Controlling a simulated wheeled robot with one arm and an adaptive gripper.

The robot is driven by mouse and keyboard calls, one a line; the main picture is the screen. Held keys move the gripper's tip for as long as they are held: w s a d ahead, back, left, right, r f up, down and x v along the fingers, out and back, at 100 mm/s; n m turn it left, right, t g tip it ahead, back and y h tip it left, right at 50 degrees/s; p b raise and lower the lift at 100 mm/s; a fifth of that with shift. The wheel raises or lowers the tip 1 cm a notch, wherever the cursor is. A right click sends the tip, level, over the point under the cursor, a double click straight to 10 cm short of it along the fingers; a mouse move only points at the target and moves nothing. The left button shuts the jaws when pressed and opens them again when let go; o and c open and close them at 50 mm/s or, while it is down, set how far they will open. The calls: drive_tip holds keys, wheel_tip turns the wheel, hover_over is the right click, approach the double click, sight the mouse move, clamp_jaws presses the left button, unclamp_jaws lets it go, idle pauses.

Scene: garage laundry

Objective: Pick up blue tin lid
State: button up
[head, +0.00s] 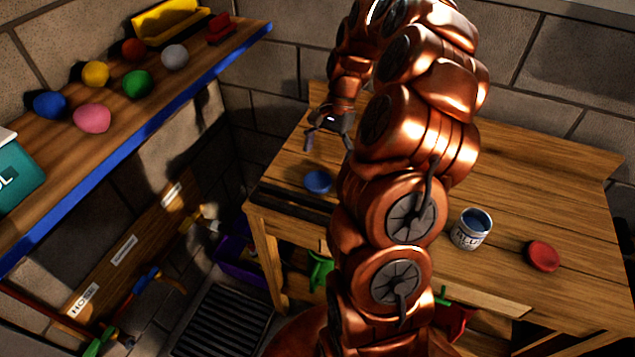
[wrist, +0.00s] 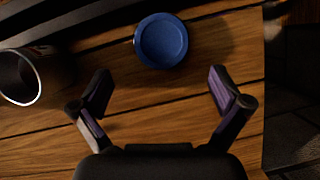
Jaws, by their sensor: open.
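The blue tin lid (head: 318,182) lies on the wooden table near its left front edge, and shows as a round blue disc (wrist: 161,41) at the top middle of the wrist view. My gripper (head: 329,142) hangs above the table, behind the lid in the head view. In the wrist view my gripper (wrist: 163,84) is open and empty. Its two fingers are spread wide, and the lid is beyond the fingertips, roughly centred between them. I see no contact with the lid.
A tin marked BLU (head: 470,232) and a red lid (head: 542,256) stand on the table (head: 560,185) at the right. An open cylinder (wrist: 20,77) is left of the lid in the wrist view. A shelf (head: 200,75) with several balls is at the left.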

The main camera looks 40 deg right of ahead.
sight(318, 180)
drive_tip(key=shift+a+p+x, duration=0.2)
drive_tip(key=shift+p+x, duration=0.2)
drive_tip(key=shift+x, duration=1.1)
drive_tip(key=shift+a+p+x, duration=0.15)
drive_tip(key=shift+p+x, duration=0.25)
drive_tip(key=shift+x, duration=1.15)
drive_tip(key=shift+r, duration=0.2)
drive_tip(key=c, duration=0.8)
